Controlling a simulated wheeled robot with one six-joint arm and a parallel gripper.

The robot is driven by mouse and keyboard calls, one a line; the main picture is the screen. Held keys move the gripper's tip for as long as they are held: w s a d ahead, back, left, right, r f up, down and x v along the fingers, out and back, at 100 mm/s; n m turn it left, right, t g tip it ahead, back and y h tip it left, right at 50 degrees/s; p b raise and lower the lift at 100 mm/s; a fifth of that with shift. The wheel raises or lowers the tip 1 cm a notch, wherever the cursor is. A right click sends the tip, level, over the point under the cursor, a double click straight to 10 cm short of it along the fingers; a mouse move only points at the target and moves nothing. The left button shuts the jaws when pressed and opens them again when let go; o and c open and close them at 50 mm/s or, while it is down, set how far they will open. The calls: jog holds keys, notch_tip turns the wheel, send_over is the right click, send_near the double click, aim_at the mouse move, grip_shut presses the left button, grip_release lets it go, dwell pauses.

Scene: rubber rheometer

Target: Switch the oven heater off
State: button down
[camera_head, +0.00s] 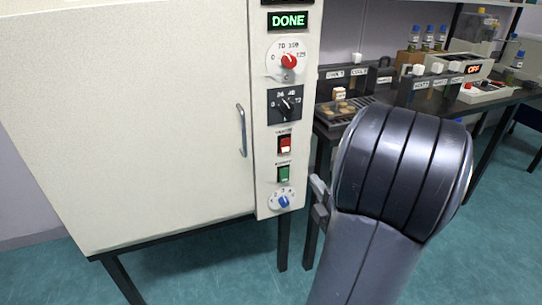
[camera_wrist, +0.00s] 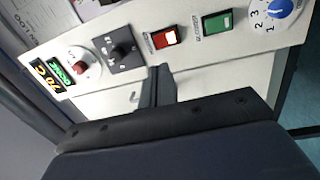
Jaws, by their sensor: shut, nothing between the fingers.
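The oven (camera_head: 150,120) is a large cream cabinet with a control panel along its right edge. On the panel, a red rocker switch (camera_head: 284,143) sits below the black knob and above a green rocker switch (camera_head: 283,173); their small labels are too blurred to read. In the wrist view the red switch (camera_wrist: 165,37) has a bright lit part, and the green switch (camera_wrist: 217,21) is beside it. My gripper (camera_head: 319,192) is shut and empty, right of the panel. In the wrist view its fingertips (camera_wrist: 160,71) appear just below the red switch; contact cannot be told.
The panel also has a green DONE display (camera_head: 288,20), a red knob (camera_head: 289,62), a black knob (camera_head: 287,106) and a blue knob (camera_head: 284,202). A door handle (camera_head: 241,130) stands out left of the panel. A bench (camera_head: 335,133) with equipment stands behind my arm.

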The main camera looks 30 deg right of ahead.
aim_at(286, 142)
jog(key=shift+w+a+f+n, duration=0.15)
jog(key=shift+a+n, duration=0.05)
jog(key=shift+n, duration=0.1)
jog(key=shift+w, duration=0.1)
jog(key=x, duration=1.3)
jog(key=shift+w+r, duration=0.3)
jog(key=shift+w+r, duration=0.1)
jog(key=shift+w+r, duration=0.15)
jog(key=shift+r, duration=0.05)
jog(key=shift+f, duration=0.15)
